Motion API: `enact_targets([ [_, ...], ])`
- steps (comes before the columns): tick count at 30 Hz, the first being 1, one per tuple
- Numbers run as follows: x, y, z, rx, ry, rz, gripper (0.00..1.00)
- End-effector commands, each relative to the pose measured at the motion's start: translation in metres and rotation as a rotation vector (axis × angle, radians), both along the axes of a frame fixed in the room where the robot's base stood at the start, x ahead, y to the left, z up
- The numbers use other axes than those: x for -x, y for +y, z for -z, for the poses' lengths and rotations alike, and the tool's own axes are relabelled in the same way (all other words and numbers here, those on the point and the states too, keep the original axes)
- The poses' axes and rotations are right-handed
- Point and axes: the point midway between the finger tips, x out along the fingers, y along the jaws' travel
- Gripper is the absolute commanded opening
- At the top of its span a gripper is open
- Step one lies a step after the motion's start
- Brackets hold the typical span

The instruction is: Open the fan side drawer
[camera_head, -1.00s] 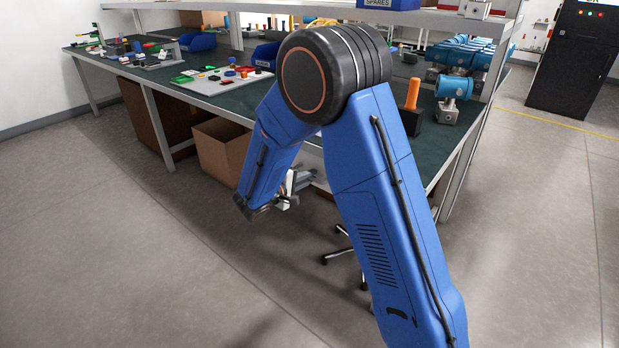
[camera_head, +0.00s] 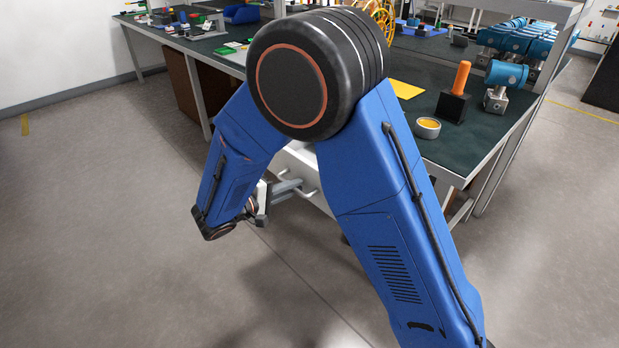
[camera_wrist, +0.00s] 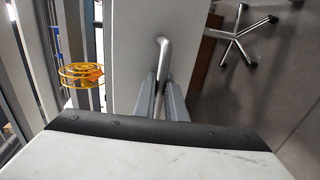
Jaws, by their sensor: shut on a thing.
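The drawer (camera_head: 306,163) is a pale box under the bench top, partly hidden behind my arm in the head view. Its front also fills the upper middle of the wrist view (camera_wrist: 135,45). A bar handle (camera_wrist: 163,55) stands out from that front. My gripper (camera_wrist: 165,85) is shut on the handle, with one grey finger on each side of it. In the head view my gripper (camera_head: 284,189) meets the handle just left of the drawer. How far out the drawer stands is hidden by my arm.
A yellow reel (camera_wrist: 81,75) shows left in the wrist view. A stool base (camera_wrist: 238,38) stands on the floor at right. Floor at left is clear.

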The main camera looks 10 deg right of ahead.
Motion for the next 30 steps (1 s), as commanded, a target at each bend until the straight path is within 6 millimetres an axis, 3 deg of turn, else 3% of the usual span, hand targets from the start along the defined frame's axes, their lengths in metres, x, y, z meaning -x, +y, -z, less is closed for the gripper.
enact_targets([
  [6,0.015,0.02,0.001,-0.001,0.002,0.0,0.0],
  [20,0.018,0.024,0.001,0.0,0.002,0.002,0.0],
  [21,0.018,0.024,0.001,0.0,0.002,0.002,0.15],
  [23,0.018,0.024,0.001,0.0,0.002,0.001,0.29],
  [30,0.018,0.024,0.0,-0.001,0.001,0.001,0.29],
])
